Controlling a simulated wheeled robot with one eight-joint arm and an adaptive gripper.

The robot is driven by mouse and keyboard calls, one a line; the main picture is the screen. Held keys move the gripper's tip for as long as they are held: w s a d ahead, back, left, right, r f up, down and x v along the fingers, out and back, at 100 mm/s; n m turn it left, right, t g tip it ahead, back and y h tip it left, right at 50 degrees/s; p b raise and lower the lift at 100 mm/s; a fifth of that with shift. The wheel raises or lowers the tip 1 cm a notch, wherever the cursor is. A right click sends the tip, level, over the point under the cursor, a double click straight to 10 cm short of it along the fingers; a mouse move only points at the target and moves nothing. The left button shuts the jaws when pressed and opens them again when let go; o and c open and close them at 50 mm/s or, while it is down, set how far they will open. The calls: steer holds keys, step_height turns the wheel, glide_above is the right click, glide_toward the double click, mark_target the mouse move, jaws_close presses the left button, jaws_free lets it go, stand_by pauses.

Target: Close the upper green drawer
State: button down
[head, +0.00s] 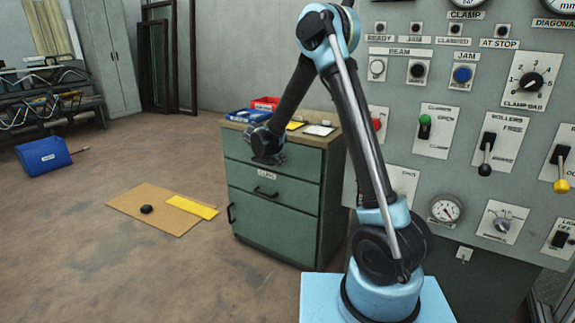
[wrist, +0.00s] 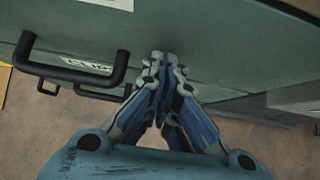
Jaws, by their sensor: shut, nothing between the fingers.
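The green cabinet (head: 290,225) stands left of the control panel. Its upper drawer (head: 305,168) is at the top of the front, and its face looks flush or nearly so; I cannot tell whether a small gap is left. My gripper (head: 268,155) is in front of the upper drawer and hides part of it. In the wrist view my gripper (wrist: 158,62) is shut and empty, its fingertips at the green drawer face, right of a black handle (wrist: 75,72). I cannot tell whether they touch the face.
A lower drawer has a label (head: 267,175) and a black handle (head: 266,191). Blue (head: 247,115) and red (head: 265,103) trays stand on the cabinet top. The control panel (head: 400,165) is close on the right.

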steer(key=shift+w+d, duration=0.3)
steer(key=shift+w, duration=0.15)
steer(key=shift+w, duration=0.1)
